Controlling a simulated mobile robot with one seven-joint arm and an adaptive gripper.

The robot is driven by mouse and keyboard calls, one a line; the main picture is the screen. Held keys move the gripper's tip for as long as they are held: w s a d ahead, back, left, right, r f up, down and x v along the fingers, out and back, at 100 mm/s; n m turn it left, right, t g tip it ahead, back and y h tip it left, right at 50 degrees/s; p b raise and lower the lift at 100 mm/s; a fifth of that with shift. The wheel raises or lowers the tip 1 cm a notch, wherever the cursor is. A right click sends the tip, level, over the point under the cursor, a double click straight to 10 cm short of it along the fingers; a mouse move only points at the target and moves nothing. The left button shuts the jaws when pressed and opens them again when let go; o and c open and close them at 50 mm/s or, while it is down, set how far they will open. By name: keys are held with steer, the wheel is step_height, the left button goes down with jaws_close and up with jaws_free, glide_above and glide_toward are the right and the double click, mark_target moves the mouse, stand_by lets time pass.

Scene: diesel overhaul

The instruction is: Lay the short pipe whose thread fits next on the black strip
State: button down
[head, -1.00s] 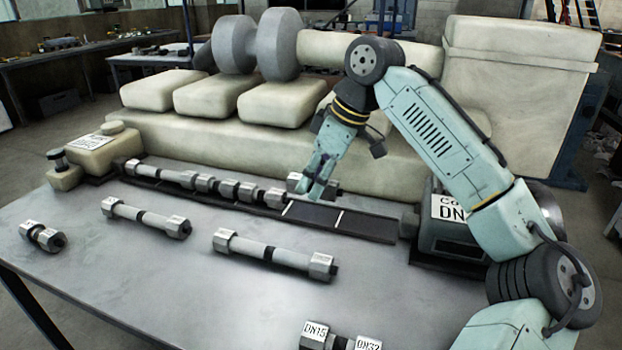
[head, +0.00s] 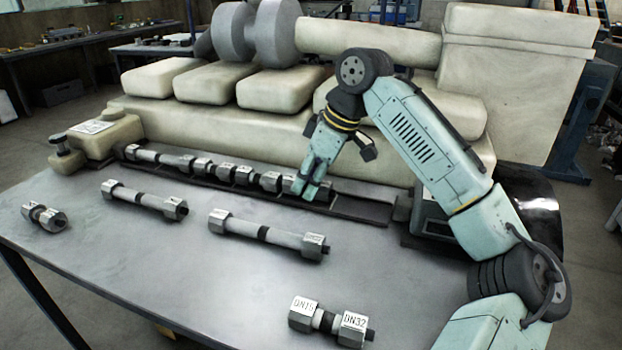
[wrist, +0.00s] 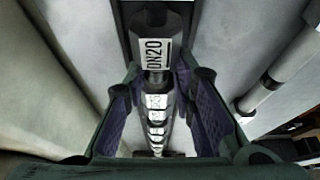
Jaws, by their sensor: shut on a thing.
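My gripper (head: 314,188) is shut on a short pipe with hex ends (head: 290,184), low over the black strip (head: 362,208). The held pipe is in line with the row of fittings (head: 205,168) on the strip, close to the row's right end. I cannot tell whether it touches the row or rests on the strip. Another short pipe (head: 328,321), marked DN15 and DN32, lies at the table's front. A second short one (head: 44,216) lies at the left.
Two longer pipes lie on the table, one at left centre (head: 145,200) and one at centre (head: 268,236). A dark block (head: 432,215) stands at the strip's right end. The pale engine body (head: 240,135) rises behind the strip.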

steer(key=shift+d+f, duration=0.1)
steer(key=shift+f, duration=0.1)
stand_by(0.6)
steer(key=c, duration=1.2)
jaws_free()
steer(key=shift+s, duration=0.1)
steer(key=shift+c, duration=0.2)
steer(key=shift+f, duration=0.1)
steer(key=v, duration=0.7)
steer(key=shift+r, duration=0.45)
steer(key=shift+s+d+r, duration=0.1)
steer(key=shift+d+r, duration=0.05)
steer(key=shift+r, duration=0.3)
